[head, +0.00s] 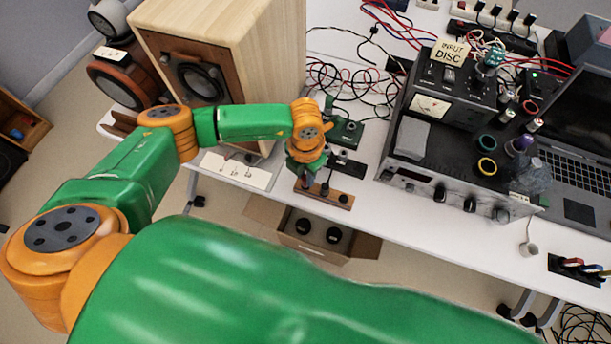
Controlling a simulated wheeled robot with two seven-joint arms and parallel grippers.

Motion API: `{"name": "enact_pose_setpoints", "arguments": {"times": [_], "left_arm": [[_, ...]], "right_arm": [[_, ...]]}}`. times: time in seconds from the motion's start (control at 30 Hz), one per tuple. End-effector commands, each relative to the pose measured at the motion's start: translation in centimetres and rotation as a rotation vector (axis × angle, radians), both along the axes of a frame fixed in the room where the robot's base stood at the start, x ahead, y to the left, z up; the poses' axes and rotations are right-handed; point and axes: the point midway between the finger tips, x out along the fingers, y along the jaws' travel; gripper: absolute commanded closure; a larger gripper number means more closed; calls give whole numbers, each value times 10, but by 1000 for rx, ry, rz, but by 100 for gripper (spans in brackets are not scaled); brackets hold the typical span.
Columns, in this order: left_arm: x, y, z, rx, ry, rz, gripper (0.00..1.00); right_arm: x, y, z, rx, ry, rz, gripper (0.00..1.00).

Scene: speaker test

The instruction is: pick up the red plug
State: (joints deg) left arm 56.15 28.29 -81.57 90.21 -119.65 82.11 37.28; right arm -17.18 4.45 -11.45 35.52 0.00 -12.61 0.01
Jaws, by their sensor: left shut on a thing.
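My left gripper (307,176) reaches over the front edge of the white table, at the left end of a small wooden board (335,199) with dark knobs on it. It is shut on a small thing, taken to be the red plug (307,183). Only a small reddish bit shows at the fingertips, and the rest is hidden. I cannot tell whether the plug still touches the board. My right gripper is not in view.
A wooden speaker (262,55) stands left of the gripper. Small green and black boxes (346,133) stand behind it, among loose cables. An amplifier (420,180) and a laptop (580,180) are to the right. An open cardboard box (352,244) is below the table edge.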

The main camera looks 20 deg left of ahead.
Motion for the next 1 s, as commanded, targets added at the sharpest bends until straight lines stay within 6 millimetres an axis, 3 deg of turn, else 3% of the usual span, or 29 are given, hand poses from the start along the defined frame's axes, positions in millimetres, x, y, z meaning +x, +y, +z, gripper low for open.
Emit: {"name": "enact_pose_setpoints", "arguments": {"times": [0.13,0.33,0.5,0.7,1.0], "left_arm": [[-1,-4,25,-4,-7,-5,100],[-34,-37,80,-4,-9,-11,100],[-72,-74,101,-3,-6,-13,100],[-94,-97,118,-1,-4,-5,100],[-98,-100,122,0,-1,0,100]], "right_arm": [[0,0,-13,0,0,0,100],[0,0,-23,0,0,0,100],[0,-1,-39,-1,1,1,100],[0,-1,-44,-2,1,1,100],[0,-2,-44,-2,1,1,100]]}}
